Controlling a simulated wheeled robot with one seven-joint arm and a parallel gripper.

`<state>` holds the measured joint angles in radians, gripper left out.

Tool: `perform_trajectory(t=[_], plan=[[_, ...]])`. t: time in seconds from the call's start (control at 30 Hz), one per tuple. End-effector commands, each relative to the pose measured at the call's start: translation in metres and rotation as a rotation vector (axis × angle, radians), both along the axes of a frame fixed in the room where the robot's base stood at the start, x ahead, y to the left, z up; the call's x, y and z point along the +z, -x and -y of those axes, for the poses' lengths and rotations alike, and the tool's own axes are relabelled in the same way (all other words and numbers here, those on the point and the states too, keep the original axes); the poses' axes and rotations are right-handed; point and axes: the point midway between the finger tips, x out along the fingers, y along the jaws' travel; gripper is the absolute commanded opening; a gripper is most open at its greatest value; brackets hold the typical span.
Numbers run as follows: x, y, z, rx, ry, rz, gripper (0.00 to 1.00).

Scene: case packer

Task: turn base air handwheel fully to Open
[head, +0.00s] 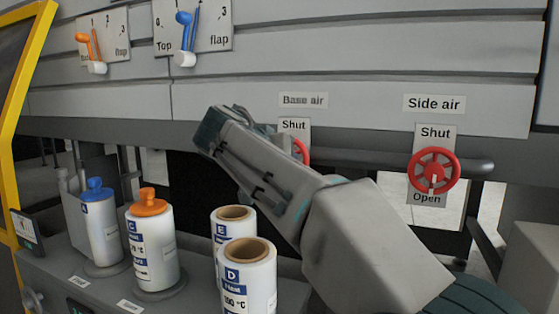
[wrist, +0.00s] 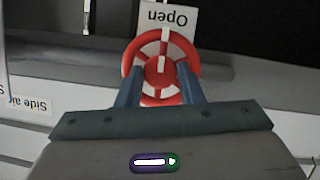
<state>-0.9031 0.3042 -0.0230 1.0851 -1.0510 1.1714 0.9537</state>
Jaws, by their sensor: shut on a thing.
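The base air handwheel is a red wheel; in the head view only a sliver of its right rim (head: 303,151) shows, because my arm covers the rest. In the wrist view the red handwheel (wrist: 160,45) shows nearly whole, with a white mark on its rim beside the Open label (wrist: 168,17). My gripper (wrist: 161,78) is shut on the handwheel, one blue-grey finger on each side of it. In the head view my fingertips are hidden behind my arm. The Base air sign (head: 303,100) and Shut label (head: 294,125) stand above the wheel.
The side air handwheel (head: 434,171), also red, is on the same pipe to the right, between Shut and Open labels. Several white cylinders, including the one marked D (head: 248,282), stand at the lower left, close to my arm. Orange (head: 90,50) and blue levers (head: 186,35) are at upper left.

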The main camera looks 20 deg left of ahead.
Motion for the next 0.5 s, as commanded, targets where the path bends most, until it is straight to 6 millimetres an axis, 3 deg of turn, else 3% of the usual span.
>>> perform_trajectory(t=[0.23, 0.27, 0.3, 0.5], plan=[[-0.0013, 0.0003, -0.0007, 0.0, -0.002, -0.003, 0.11], [-0.0012, 0.0003, -0.0007, 0.0, -0.001, -0.003, 0.42], [-0.0012, 0.0003, -0.0007, 0.0, -0.001, -0.003, 0.53], [-0.0007, 0.0001, -0.0004, 0.0, 0.0, -0.001, 0.55]])
